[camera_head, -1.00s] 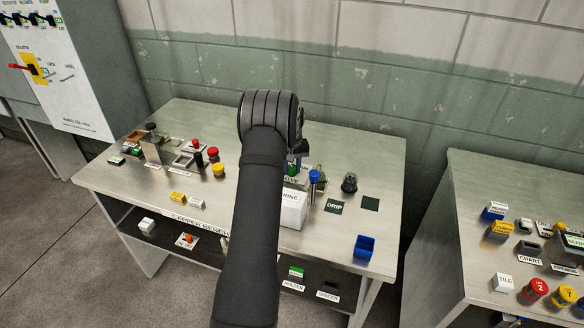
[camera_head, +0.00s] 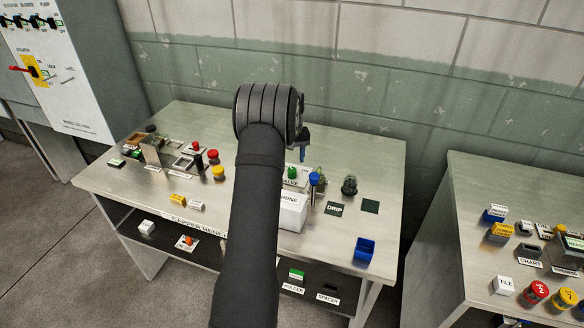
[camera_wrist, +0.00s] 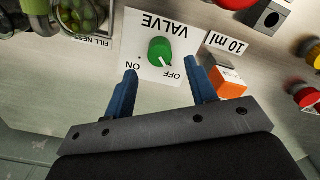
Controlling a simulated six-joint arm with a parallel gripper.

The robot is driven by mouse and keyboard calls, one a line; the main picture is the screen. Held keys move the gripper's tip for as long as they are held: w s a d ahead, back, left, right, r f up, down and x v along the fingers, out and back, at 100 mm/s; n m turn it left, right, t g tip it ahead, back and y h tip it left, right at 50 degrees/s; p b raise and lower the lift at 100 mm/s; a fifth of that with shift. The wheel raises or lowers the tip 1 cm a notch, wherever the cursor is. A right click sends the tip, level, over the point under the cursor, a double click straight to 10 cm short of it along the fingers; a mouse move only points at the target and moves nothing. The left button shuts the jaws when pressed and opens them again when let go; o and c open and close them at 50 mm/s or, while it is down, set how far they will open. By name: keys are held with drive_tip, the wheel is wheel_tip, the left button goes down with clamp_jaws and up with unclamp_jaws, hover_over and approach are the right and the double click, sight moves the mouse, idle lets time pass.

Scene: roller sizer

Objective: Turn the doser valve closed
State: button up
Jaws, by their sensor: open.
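The doser valve is a green round knob (camera_wrist: 160,50) on a white plate (camera_wrist: 133,28) marked VALVE, ON and OFF. A white mark on the knob's edge faces the OFF side. My gripper (camera_wrist: 162,75) is open and empty, its blue fingers apart on the near side of the knob and not around it in the wrist view. In the head view the green knob (camera_head: 292,172) shows just right of my arm, below my gripper (camera_head: 303,153). Part of the plate is hidden by my arm there.
An orange-and-white block (camera_wrist: 229,83) with a 10 ml label lies close by the right finger. A container of green items (camera_wrist: 82,14) stands at upper left. In the head view, a blue-topped post (camera_head: 314,180) and a white box (camera_head: 291,212) stand near the knob.

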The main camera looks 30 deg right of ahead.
wheel_tip(320, 180, up, 12)
drive_tip(key=shift+f, duration=0.15)
idle(0.3)
wheel_tip(320, 180, down, 18)
drive_tip(key=shift+r, duration=0.25)
idle(0.3)
